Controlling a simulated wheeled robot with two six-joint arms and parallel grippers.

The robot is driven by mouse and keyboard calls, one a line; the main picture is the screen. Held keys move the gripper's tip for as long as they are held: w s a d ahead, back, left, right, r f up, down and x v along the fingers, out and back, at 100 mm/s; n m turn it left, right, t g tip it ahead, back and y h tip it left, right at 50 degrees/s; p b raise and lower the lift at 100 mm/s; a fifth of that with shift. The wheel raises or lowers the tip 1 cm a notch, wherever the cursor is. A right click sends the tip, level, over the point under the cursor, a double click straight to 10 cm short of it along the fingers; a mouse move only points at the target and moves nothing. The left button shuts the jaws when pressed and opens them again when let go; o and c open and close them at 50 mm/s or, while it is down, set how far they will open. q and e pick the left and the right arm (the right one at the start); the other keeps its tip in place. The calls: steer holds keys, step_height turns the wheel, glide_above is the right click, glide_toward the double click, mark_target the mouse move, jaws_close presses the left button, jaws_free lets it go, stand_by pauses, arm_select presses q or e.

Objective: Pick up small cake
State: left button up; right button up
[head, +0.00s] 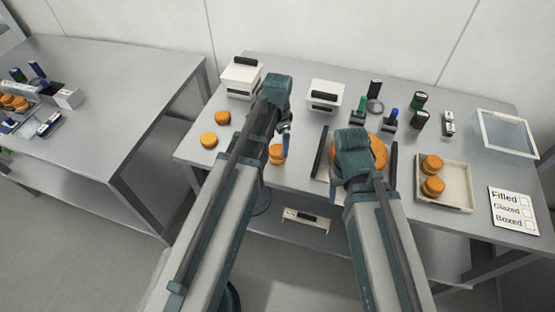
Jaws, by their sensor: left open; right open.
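Two flat round orange cakes, one (222,118) behind the other (209,140), lie apart at the left of the table. A small orange cake (276,158) sits below my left gripper (284,137), partly covered by it; whether they touch I cannot tell. My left gripper is open and points down. A larger orange round (379,152) lies behind my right arm, which covers part of it. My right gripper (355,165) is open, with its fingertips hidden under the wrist. Two stacked orange cakes, one (432,164) behind the other (433,187), stand in a cream tray (456,203).
Two white boxes, a left (238,78) and a right (324,97), stand at the back. Dark bars, a left (320,153) and a right (393,160), flank the large round. Stamps and jars (419,101) stand behind. A clear-lidded box (507,131) and a sign (512,211) are right.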

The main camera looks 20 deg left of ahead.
mark_target(277, 150)
arm_select(q)
step_height(277, 150, down, 5)
steer(key=b, duration=0.5)
steer(key=shift+s+f, duration=0.15)
steer(key=shift+f, duration=0.05)
steer(key=shift+r, duration=0.1)
steer(key=c, duration=0.8)
steer(key=shift+o, duration=0.2)
